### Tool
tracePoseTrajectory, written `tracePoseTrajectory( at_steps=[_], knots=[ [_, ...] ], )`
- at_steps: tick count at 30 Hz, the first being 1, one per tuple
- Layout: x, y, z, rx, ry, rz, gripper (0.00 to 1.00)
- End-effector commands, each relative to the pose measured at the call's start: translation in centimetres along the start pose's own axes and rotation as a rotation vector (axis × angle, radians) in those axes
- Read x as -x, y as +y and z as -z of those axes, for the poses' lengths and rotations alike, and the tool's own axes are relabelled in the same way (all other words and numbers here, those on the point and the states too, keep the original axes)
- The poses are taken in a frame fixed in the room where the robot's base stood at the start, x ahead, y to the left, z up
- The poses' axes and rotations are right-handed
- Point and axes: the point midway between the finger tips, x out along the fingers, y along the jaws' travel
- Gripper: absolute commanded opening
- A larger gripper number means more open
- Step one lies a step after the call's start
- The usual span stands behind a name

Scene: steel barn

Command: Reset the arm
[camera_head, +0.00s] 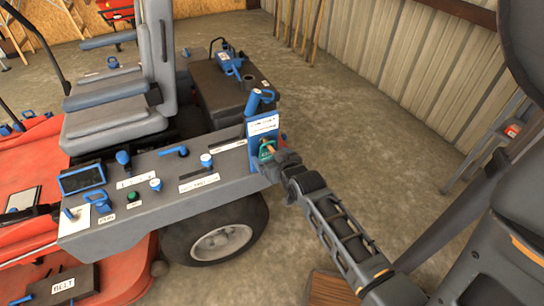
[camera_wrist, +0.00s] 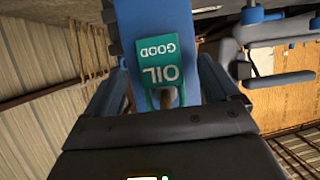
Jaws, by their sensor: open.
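My arm (camera_head: 345,235) reaches from the lower right to the near end of the mower's grey console (camera_head: 185,180). My gripper (camera_head: 270,157) is at the blue upright bracket (camera_head: 264,127) on that end. In the wrist view my gripper (camera_wrist: 160,88) has its fingers apart, one on each side of the bracket's blue panel (camera_wrist: 150,20). A green tag (camera_wrist: 162,62) reading "OIL GOOD" shows upside down between the fingers, with a green loop at its lower end. Whether the fingers touch the tag or panel I cannot tell.
The red mower (camera_head: 35,165) with a grey seat (camera_head: 120,105) fills the left. Its wheel (camera_head: 222,240) is below the console. A grey shelf (camera_head: 485,145) stands at the right. Concrete floor (camera_head: 350,130) is clear between mower and metal wall (camera_head: 410,60).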

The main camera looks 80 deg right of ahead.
Motion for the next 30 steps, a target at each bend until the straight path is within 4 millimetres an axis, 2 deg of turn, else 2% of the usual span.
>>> tracePoseTrajectory(
  at_steps=[1, 6, 12, 16, 23, 26, 29, 30],
  knots=[
    [1.0, 0.1, -0.6, 0.001, -0.005, -0.001, 0.89],
    [4.1, 0.2, -0.3, 0.000, 0.002, -0.003, 0.89],
    [6.6, 0.2, 0.0, -0.001, 0.009, -0.004, 0.89],
    [7.3, 0.2, 0.2, -0.001, 0.011, -0.004, 0.89],
    [7.4, 0.2, 0.2, 0.000, 0.013, -0.004, 0.89],
    [8.1, -0.4, 0.0, 0.008, 0.014, 0.012, 0.89],
    [10.2, -2.3, -0.6, 0.034, 0.018, 0.062, 0.89],
    [11.4, -3.4, -0.9, 0.050, 0.021, 0.093, 0.89]
  ],
)
